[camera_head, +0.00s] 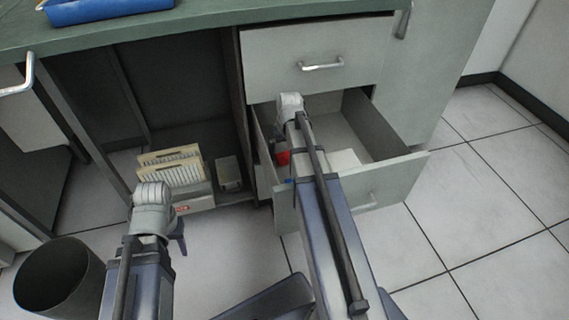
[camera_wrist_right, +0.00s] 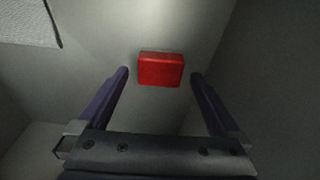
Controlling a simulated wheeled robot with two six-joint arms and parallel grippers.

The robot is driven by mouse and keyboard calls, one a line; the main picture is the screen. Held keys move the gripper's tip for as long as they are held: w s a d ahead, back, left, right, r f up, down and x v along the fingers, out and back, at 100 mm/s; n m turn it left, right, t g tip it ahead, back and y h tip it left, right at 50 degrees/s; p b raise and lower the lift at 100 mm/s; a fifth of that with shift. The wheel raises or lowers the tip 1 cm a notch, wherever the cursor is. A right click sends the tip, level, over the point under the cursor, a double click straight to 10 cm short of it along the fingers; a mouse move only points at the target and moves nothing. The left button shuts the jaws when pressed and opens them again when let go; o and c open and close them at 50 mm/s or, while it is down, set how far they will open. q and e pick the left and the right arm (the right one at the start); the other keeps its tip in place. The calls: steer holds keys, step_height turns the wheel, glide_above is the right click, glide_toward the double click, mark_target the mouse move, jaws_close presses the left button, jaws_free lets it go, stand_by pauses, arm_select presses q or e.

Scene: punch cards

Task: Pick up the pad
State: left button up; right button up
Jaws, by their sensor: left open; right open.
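The pad appears to be the small red block (camera_wrist_right: 161,69) lying on the drawer floor in the right wrist view. Its red also shows in the head view (camera_head: 283,158), inside the open drawer (camera_head: 405,172), partly behind my right arm. My right gripper (camera_wrist_right: 159,77) is open and empty. Its two fingertips appear on either side of the pad, with a gap at each side; I cannot tell the height between them.
A white flat item (camera_head: 345,160) lies in the drawer right of my arm. A closed drawer (camera_head: 318,62) is above. A box of cards (camera_head: 172,172) sits on the cabinet's low shelf. A dark bin (camera_head: 60,280) stands at lower left. The tiled floor at right is clear.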

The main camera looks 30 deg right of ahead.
step_height(320, 180, down, 3)
steer(key=shift+w+r+b, duration=0.1)
steer(key=shift+w+b, duration=0.05)
steer(key=shift+b, duration=0.75)
arm_select(q)
step_height(320, 180, down, 3)
steer(key=shift+r, duration=0.15)
arm_select(e)
steer(key=shift+c, duration=0.4)
steer(key=c, duration=1.2)
